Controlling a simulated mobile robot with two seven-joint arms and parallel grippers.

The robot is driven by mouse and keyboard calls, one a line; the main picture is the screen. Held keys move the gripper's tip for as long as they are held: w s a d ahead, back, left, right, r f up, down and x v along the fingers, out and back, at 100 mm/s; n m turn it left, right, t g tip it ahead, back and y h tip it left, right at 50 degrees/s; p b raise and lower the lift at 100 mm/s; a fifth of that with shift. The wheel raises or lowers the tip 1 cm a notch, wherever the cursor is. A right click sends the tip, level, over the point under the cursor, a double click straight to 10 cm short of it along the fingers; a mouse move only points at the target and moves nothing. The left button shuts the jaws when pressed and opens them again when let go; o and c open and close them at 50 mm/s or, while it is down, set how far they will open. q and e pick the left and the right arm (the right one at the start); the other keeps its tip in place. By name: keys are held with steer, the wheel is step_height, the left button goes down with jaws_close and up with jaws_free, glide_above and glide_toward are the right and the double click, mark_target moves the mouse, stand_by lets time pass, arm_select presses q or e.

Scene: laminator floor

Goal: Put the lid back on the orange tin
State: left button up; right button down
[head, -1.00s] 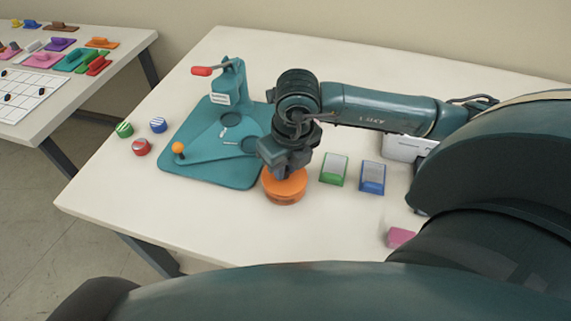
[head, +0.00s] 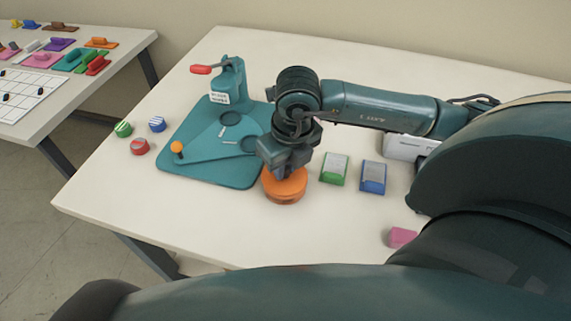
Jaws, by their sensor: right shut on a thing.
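The orange tin (head: 284,196) stands on the white table just right of the teal base plate. An orange round top, which looks like its lid (head: 290,181), sits at the top of the tin. My right gripper (head: 283,172) points down over the tin and is shut on the lid. The fingertips are partly hidden by the gripper body, and I cannot tell whether the lid is fully seated. My left gripper is not in view.
A teal press (head: 225,85) with a red handle stands on its base plate (head: 190,170). Green (head: 334,169) and blue (head: 373,177) boxes stand right of the tin. A pink block (head: 401,237) lies nearer. Small round pieces (head: 139,147) lie left. The table front is clear.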

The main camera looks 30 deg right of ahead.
steer(key=shift+f+b, duration=0.15)
steer(key=shift+b, duration=0.45)
stand_by(1.1)
steer(key=c, duration=1.3)
jaws_free()
steer(key=shift+o, duration=0.7)
steer(key=o, duration=0.4)
steer(key=shift+c, duration=0.2)
steer(key=shift+r+p, duration=2.2)
steer(key=shift+r, duration=1.35)
steer(key=shift+c, duration=0.3)
